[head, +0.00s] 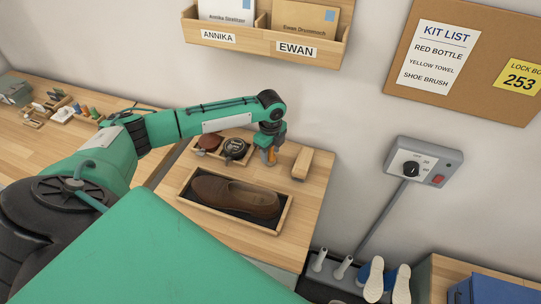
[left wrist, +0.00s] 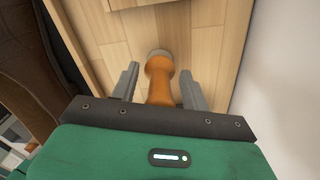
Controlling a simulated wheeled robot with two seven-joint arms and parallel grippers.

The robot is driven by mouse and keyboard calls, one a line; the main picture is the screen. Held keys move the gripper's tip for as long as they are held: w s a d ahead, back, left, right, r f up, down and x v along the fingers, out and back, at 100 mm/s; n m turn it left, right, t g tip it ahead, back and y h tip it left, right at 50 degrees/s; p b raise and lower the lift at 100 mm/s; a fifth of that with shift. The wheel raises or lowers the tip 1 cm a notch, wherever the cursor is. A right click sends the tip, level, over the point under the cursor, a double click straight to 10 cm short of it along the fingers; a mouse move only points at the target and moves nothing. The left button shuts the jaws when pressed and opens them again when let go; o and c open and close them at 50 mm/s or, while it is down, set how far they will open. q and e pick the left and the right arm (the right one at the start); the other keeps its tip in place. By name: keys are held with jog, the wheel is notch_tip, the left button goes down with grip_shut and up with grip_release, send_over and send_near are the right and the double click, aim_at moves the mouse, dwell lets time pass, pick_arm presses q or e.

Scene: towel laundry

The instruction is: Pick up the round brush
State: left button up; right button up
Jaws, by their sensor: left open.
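The round brush appears to be the upright piece with an orange turned handle (left wrist: 159,80) and a pale grey round end. In the left wrist view it stands between the two fingers of my left gripper (left wrist: 157,84), which are apart with a gap on each side of the handle. In the head view the orange handle (head: 271,157) shows just under my left gripper (head: 268,150), which points down at the table behind the shoe tray. The brush's lower part is partly hidden. My right gripper is not in view.
A brown shoe (head: 235,197) lies in a wooden tray (head: 190,203) in front. A small tray (head: 246,159) with a dark round tin and a brown piece is left of the gripper. A wooden block (head: 302,163) stands close on the right. The wall is behind.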

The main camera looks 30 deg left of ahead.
pick_arm(q)
jog(key=c, duration=0.8)
jog(key=shift+c, duration=0.2)
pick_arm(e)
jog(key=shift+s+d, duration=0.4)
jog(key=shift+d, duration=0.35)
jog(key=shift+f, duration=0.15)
